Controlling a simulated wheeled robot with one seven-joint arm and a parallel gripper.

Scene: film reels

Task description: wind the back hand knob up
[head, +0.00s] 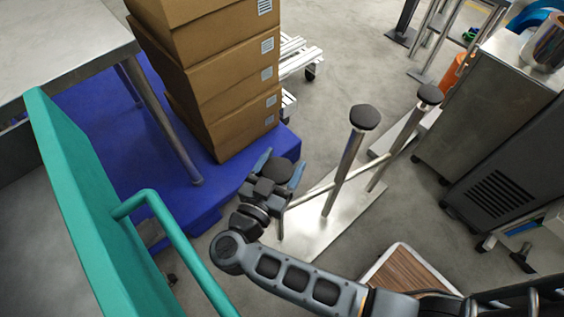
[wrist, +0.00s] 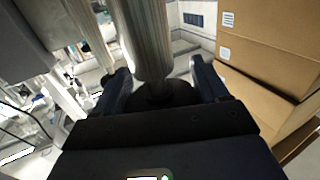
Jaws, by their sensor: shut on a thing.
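Several round black hand knobs top upright metal posts in the head view. My gripper (head: 279,168) is at the nearest one, the left knob (head: 283,174), with a blue finger on either side. It is shut on this knob. In the wrist view the same knob (wrist: 158,93) is a dark disc between the fingers, with its bright metal post (wrist: 142,40) running away from it. The middle knob (head: 365,117) and the far knob (head: 430,94) stand free to the right. I cannot tell from the frames whether the held knob has turned.
The posts rise from metal base plates (head: 325,228) on the floor. Stacked cardboard boxes (head: 232,95) stand on a blue platform (head: 85,115) close behind my gripper. A green rail (head: 175,237) is at the left, a dark grey cabinet (head: 490,110) at the right. Grey floor (head: 335,80) lies open beyond the posts.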

